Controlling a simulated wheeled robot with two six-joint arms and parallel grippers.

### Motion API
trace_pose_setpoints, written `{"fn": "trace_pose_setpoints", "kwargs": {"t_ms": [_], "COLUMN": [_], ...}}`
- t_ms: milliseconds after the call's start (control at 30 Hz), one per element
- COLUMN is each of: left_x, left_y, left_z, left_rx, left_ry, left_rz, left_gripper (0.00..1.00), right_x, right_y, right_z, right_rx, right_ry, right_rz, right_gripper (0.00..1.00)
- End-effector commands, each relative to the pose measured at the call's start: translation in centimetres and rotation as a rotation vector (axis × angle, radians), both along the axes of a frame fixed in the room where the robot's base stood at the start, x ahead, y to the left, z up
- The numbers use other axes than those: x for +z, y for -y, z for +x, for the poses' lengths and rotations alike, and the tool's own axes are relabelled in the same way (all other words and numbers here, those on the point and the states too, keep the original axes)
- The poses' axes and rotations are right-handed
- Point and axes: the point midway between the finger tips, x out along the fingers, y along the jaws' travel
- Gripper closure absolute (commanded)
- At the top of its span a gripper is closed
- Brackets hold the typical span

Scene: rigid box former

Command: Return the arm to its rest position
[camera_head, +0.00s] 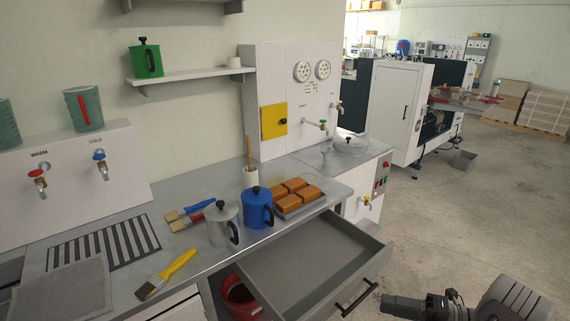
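My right arm (505,300) comes in at the bottom right corner, over the floor. Its dark gripper (400,306) points left, low in the picture, to the right of the open drawer (300,260). The gripper appears apart from the drawer and its handle (357,297). I see nothing held in it, but its fingers are too dark and cut off to tell whether they are open or shut. My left gripper is not in view.
The drawer stands pulled out below the counter (190,255). A blue pot (257,208), a grey pot (222,224), a tray of brown blocks (298,196) and a yellow brush (167,273) sit on the counter. A red bucket (238,298) is below.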

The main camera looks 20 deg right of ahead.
Motion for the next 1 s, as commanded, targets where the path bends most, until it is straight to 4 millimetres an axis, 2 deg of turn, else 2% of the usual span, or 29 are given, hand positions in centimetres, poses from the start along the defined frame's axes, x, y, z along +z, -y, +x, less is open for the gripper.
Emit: {"fn": "trace_pose_setpoints", "kwargs": {"t_ms": [33, 67, 167, 200, 267, 300, 400, 433, 533, 633, 800, 900, 933, 1000], "left_x": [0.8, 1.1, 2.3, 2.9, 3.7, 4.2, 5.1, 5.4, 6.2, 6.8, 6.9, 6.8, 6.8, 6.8], "left_y": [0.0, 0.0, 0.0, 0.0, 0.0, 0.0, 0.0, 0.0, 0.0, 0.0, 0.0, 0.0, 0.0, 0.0], "left_z": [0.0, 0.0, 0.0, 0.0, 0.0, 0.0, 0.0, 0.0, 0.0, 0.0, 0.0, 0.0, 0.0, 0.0], "left_rx": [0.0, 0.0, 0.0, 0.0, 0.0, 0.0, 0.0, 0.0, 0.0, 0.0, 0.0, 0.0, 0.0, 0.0], "left_ry": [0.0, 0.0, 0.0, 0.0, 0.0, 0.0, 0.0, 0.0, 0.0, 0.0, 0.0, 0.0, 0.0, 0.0], "left_rz": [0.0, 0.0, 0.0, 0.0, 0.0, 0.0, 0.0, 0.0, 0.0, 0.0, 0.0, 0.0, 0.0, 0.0], "left_gripper": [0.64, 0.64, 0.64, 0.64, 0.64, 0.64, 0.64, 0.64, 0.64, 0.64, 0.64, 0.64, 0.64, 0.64], "right_x": [2.1, 3.0, 6.5, 7.9, 9.5, 10.2, 10.9, 11.0, 10.9, 10.3, 8.2, 6.7, 6.4, 6.2], "right_y": [-2.0, -3.4, -9.7, -13.0, -17.9, -20.7, -25.5, -26.4, -28.2, -28.2, -25.4, -23.6, -23.3, -22.8], "right_z": [1.4, 2.1, 4.1, 4.4, 3.8, 3.0, 0.0, -1.0, -4.0, -6.4, -7.4, -7.1, -6.8, -5.7], "right_rx": [0.084, 0.138, 0.365, 0.484, 0.675, 0.801, 1.094, 1.178, 1.455, 1.739, 2.13, 2.32, -2.261, -2.125], "right_ry": [0.001, -0.001, 0.001, 0.018, 0.073, 0.127, 0.311, 0.377, 0.635, 0.961, 1.479, 1.735, -1.727, -1.699], "right_rz": [-0.031, -0.051, -0.161, -0.233, -0.364, -0.455, -0.67, -0.73, -0.914, -1.074, -1.222, -1.212, 1.148, 1.029], "right_gripper": [0.66, 0.66, 0.66, 0.66, 0.66, 0.66, 0.66, 0.66, 0.66, 0.66, 0.66, 0.66, 0.66, 0.66]}}
